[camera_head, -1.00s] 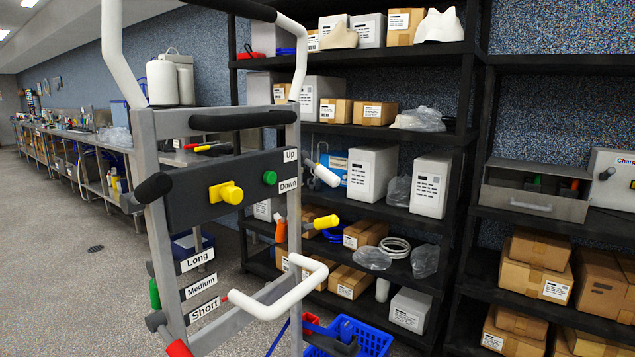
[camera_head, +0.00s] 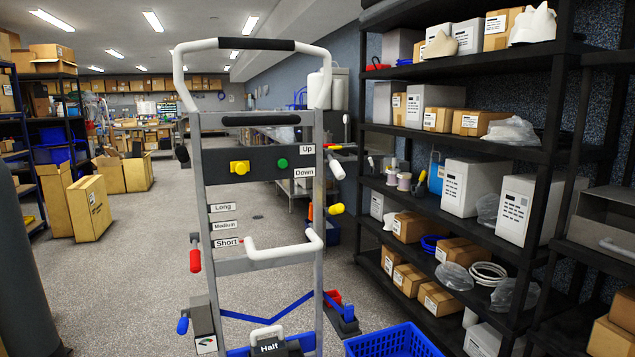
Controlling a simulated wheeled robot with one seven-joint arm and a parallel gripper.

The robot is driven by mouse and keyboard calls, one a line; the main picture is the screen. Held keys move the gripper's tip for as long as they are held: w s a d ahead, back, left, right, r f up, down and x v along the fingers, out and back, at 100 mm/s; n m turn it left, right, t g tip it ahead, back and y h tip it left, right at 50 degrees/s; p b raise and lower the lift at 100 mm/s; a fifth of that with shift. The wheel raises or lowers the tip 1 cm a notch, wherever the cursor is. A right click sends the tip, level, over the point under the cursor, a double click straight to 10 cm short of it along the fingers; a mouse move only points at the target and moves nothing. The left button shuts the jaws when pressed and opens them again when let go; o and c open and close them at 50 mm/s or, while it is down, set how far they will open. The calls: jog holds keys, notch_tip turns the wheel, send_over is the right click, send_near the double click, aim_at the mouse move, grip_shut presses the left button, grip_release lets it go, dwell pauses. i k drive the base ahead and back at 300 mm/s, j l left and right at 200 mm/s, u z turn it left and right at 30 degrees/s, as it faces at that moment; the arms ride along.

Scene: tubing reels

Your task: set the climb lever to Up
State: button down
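The climb lever (camera_head: 335,165) has a white grip and sits on the right post of a grey hand-truck-like frame (camera_head: 319,215). It slopes down to the right, its free end about level with the "Down" label (camera_head: 304,172). The "Up" label (camera_head: 308,149) is just above that, left of the lever's upper end. My gripper is not in view.
The frame's panel carries a yellow knob (camera_head: 239,168) and a green button (camera_head: 282,163). A yellow-tipped lever (camera_head: 336,209) and a white bent handle (camera_head: 285,250) sit lower. A blue basket (camera_head: 392,342) and black shelving (camera_head: 560,130) stand right. Open floor lies left.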

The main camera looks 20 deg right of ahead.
aim_at(337, 169)
jog(key=i+l+u, duration=0.1)
jog(key=l+u, duration=0.25)
jog(key=l, duration=0.2)
jog(key=l+u, duration=0.35)
jog(key=l, duration=0.2)
jog(key=l+u, duration=0.35)
jog(key=l, duration=0.2)
jog(key=k+l+u, duration=0.1)
jog(key=l+u, duration=0.25)
jog(key=l, duration=0.2)
jog(key=k+l+u, duration=0.15)
jog(key=l+u, duration=0.25)
jog(key=l, duration=0.15)
